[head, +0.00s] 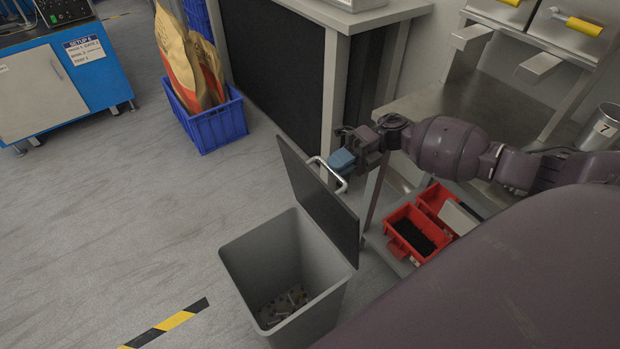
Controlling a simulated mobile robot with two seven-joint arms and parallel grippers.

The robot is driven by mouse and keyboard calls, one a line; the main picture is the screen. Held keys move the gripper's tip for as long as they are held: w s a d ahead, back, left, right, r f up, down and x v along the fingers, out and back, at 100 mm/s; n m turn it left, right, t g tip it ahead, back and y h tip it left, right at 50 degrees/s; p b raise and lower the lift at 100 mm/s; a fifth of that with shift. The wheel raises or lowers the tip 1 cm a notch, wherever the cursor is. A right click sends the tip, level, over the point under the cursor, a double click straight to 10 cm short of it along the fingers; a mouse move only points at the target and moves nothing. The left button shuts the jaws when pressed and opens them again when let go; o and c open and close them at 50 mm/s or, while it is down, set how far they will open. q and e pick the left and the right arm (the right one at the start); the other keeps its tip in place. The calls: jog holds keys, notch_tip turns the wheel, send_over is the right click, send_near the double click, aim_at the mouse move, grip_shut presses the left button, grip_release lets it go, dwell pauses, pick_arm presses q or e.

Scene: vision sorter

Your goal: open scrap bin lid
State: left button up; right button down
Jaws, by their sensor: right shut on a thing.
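The scrap bin (245,265) is a grey square bin standing on the floor at the lower middle of the head view. Its dark lid (318,205) is raised to a steep angle, so the bin's mouth is open and scrap pieces (284,305) show at the bottom. A pale curved lid handle (335,178) sticks out from the lid. My right gripper (343,162) is at this handle, behind the lid, and is shut on it. The fingertips are small in the picture and partly hidden by the handle. My left gripper is not in view.
Red boxes (406,247), one with black contents, sit right of the bin. A workbench (340,75) and a grey shelf (420,107) stand behind my right arm. A blue crate (218,127) with bags is at the back.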

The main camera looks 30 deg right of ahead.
jog(key=d+f+b, duration=0.2)
jog(key=d, duration=0.4)
jog(key=shift+s+d+f, duration=0.15)
jog(key=shift+d+f, duration=0.1)
jog(key=shift+f, duration=0.2)
jog(key=c, duration=1.2)
grip_release()
jog(key=shift+o, duration=0.2)
jog(key=shift+r, duration=0.2)
jog(key=shift+w+r, duration=0.2)
jog(key=shift+d, duration=0.1)
